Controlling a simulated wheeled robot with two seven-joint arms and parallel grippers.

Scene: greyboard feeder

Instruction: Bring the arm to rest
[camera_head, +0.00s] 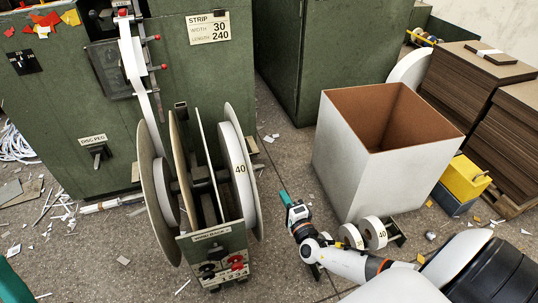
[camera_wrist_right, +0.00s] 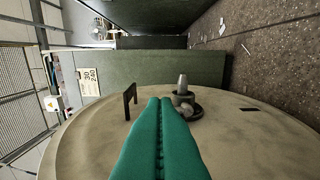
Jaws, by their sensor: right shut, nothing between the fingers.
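My right gripper (camera_head: 284,197) is above the floor, just right of the reel stand, with its teal fingers pointing up and left in the head view. In the right wrist view its teal fingers (camera_wrist_right: 160,105) lie together, shut and empty. They point across a large pale disc (camera_wrist_right: 85,130) that carries a dark handle-like bracket and a small hub. My right arm (camera_head: 345,262) comes in from the lower right. A teal patch at the lower left edge of the head view may be part of my left gripper; its fingers cannot be made out.
The reel stand (camera_head: 214,246) with large discs and white strip rolls (camera_head: 238,178) stands left of my gripper. A white open box (camera_head: 345,165) is to the right, with small rolls (camera_head: 374,233) before it. Green cabinets (camera_head: 190,80) are behind. Stacked boards (camera_head: 465,85) stand far right.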

